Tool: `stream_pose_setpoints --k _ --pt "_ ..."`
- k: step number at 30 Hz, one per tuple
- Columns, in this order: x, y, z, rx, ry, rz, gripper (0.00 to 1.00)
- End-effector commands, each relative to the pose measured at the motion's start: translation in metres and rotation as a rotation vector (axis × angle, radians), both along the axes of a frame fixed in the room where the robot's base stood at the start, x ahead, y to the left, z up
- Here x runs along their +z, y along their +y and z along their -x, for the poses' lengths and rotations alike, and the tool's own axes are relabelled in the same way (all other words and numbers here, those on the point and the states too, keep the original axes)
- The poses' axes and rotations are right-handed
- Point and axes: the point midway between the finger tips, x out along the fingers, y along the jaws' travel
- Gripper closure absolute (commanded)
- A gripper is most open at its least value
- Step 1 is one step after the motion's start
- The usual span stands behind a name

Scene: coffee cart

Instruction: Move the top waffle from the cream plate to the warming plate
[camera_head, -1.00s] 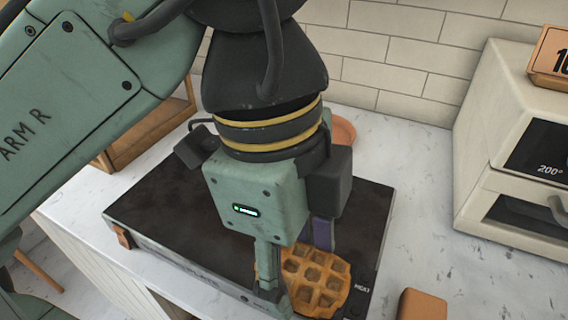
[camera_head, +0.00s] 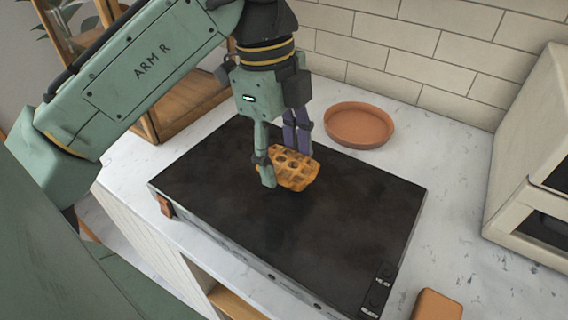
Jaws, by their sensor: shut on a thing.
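The waffle (camera_head: 294,172) is golden brown with a square grid. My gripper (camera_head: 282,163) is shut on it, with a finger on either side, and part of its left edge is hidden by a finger. The waffle looks tilted and is over the warming plate (camera_head: 330,235), a wide black slab on the white counter. I cannot tell whether the waffle touches the black surface. No cream plate shows in the head view.
An empty terracotta dish (camera_head: 360,124) stands behind the warming plate. A cream oven (camera_head: 530,170) is at the right. An orange-brown block (camera_head: 437,305) lies at the front right. A wooden cabinet (camera_head: 185,105) stands at the back left. The rest of the warming plate is bare.

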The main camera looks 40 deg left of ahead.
Motion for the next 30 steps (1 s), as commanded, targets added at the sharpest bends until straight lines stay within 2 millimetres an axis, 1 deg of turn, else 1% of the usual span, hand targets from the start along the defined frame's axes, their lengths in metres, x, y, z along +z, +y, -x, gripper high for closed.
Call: stream_pose_setpoints --k 1,3,6,18,19,27,30 --pt "-0.011 -0.002 0.001 -0.007 0.001 0.006 0.78" --pt "-0.021 -0.002 0.001 -0.006 0.000 0.006 0.78" --pt "-0.029 -0.002 0.001 -0.004 0.000 0.003 0.78" --pt "-0.034 -0.002 0.001 -0.003 0.000 0.003 0.78" --pt "-0.035 -0.002 0.001 -0.003 0.000 0.002 0.45" --pt "-0.034 -0.002 0.001 -0.003 0.000 0.002 0.27" --pt "-0.034 -0.002 0.001 -0.003 0.000 0.002 0.26"
